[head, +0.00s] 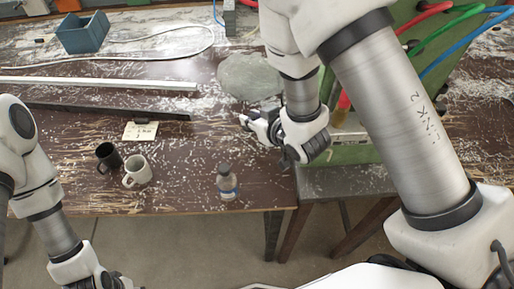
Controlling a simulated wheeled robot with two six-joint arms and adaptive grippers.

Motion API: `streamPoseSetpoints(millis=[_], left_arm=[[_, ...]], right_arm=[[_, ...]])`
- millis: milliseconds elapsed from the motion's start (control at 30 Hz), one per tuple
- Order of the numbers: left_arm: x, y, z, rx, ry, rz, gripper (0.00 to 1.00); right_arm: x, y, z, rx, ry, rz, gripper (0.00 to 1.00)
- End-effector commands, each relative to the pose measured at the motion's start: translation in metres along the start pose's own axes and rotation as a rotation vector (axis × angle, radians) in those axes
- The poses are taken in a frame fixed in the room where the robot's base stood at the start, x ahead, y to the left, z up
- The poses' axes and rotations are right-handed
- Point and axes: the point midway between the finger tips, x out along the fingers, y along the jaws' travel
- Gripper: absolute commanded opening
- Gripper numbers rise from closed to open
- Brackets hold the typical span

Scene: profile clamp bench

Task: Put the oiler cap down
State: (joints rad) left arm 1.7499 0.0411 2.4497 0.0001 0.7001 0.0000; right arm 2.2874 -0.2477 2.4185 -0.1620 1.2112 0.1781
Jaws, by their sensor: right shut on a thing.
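My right gripper (245,121) is above the brown bench top, left of the green machine. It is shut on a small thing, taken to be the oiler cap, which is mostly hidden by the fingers. A small grey bottle with a pale label (228,183), which looks like the oiler, stands upright near the bench's front edge, below the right gripper in the picture. My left gripper (122,284) is at the bottom edge, partly cut off, and its fingers cannot be made out.
A black mug (107,157) and a white mug (137,172) stand left of the bottle. A note card (140,131), a dark bar (105,110) and a pale profile (100,83) lie behind them. A blue bin (83,34) is at the back. The bench between card and bottle is clear.

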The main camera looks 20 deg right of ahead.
Motion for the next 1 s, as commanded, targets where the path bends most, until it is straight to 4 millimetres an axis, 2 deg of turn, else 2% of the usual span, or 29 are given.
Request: streamPoseSetpoints(millis=[300,533,700,800,1000], left_arm=[[-0.010,0.000,0.000,0.001,0.000,0.000,0.49],[-0.013,0.000,0.000,0.001,0.000,0.000,0.49],[-0.019,0.000,0.000,0.001,0.000,0.000,0.49],[-0.020,0.000,0.000,0.001,0.000,0.000,0.49],[-0.019,0.000,0.000,0.001,0.000,0.000,0.49]], right_arm=[[0.032,0.001,0.056,0.003,-0.003,0.000,0.00],[0.046,0.002,0.079,0.002,-0.001,0.001,0.00],[0.061,0.003,0.105,0.003,-0.001,0.001,0.00],[0.065,0.003,0.113,0.000,0.000,0.001,0.00],[0.065,0.003,0.113,0.000,0.001,0.001,0.00]])
